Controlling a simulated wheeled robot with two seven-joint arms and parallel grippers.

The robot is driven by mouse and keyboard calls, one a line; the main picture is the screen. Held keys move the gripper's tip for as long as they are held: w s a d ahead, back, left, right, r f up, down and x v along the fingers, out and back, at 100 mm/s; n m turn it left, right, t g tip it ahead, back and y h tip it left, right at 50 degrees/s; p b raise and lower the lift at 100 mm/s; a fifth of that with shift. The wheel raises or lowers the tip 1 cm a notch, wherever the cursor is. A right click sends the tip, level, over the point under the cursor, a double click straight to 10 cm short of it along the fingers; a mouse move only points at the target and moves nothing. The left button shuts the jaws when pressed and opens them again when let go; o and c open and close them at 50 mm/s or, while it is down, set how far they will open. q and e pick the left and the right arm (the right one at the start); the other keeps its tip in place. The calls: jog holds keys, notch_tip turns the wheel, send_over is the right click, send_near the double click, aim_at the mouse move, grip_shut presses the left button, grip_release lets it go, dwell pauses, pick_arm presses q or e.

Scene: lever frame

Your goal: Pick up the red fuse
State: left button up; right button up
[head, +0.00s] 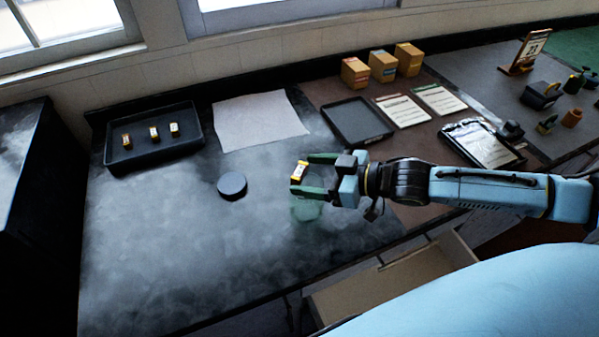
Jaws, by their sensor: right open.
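My right gripper (312,174) reaches in from the right over the dark table, its two green fingers open and pointing left. A small fuse (299,172) with yellow-orange ends and a pale label shows at the fingertips, roughly between them. I cannot tell whether it touches a finger, and its marking is too small to make out for sure. Several similar small fuses, such as one at the left (126,141), stand in a black tray (186,151) at the back left. Their label colours are hard to read. My left gripper is out of view.
A black round disc (232,186) lies left of the gripper. A pale cloth (258,120) lies behind. An empty dark tray (357,121), papers and yellow boxes (383,66) are further back right. An open drawer (400,281) juts out in front. The table's left front is clear.

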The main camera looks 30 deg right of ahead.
aim_at(304, 173)
jog(key=x, duration=0.3)
jog(key=shift+w+a+f, duration=0.1)
jog(key=shift+w+f, duration=0.05)
jog(key=shift+w, duration=0.25)
jog(key=shift+w+a+f, duration=0.3)
jog(key=shift+w+a, duration=0.1)
jog(key=shift+a, duration=0.05)
jog(key=c, duration=1)
jog(key=shift+c, duration=0.2)
notch_tip(304, 173, up, 10)
jog(key=shift+p, duration=0.45)
